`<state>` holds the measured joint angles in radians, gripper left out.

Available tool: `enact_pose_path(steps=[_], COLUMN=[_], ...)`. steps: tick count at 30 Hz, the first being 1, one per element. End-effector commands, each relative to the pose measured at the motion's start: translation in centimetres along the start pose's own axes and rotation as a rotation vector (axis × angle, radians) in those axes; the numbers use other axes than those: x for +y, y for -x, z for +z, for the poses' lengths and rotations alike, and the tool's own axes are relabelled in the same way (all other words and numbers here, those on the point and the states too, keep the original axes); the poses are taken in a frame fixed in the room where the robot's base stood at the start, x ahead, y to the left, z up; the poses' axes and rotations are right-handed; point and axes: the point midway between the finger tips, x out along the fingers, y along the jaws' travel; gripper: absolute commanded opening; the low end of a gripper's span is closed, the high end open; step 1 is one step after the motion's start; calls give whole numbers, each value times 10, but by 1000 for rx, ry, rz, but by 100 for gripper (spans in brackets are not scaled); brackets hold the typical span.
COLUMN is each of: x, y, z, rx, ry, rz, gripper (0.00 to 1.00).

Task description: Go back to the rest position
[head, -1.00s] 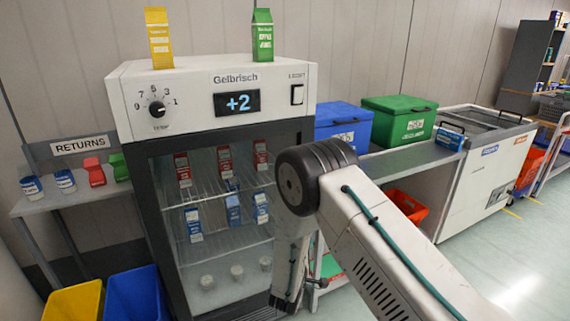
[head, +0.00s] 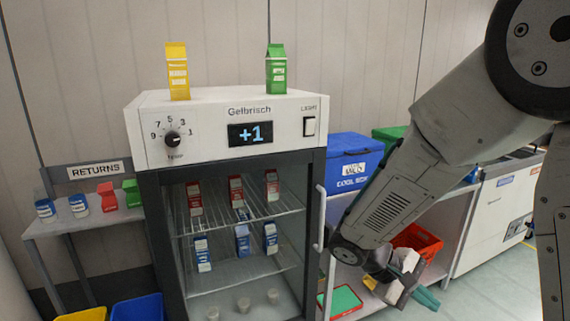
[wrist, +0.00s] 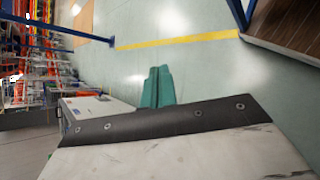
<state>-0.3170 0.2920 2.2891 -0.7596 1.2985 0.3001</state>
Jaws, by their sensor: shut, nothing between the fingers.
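My gripper (head: 426,299) hangs low to the right of the fridge, over the floor in front of the bench. Its teal fingers are shut and empty; they also show close together in the wrist view (wrist: 158,86). My arm reaches in from the upper right of the head view, bent, with its forearm sloping down to the left. The glass-fronted fridge (head: 225,108) stands at the centre left, apart from the gripper. Its display (head: 250,133) reads +1, and its dial (head: 172,138) is at the left of the panel.
Yellow (head: 178,72) and green cartons (head: 276,70) stand on the fridge. A returns shelf (head: 88,221) with several small items is at left. A blue box (head: 352,162) sits on the bench at right, with a red crate (head: 418,241) below. Open floor shows in the wrist view.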

Motion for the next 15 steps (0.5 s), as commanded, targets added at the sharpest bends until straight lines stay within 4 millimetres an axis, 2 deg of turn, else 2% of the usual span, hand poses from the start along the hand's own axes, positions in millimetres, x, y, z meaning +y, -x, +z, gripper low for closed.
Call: enact_pose_path(steps=[1,6,15], x=[-1,-16,-41], y=[4,17,48], z=[21,76,149], rx=[17,91,314], ry=[-25,-88,-247], rz=[-76,-320,-656], gripper=[0,0,0])
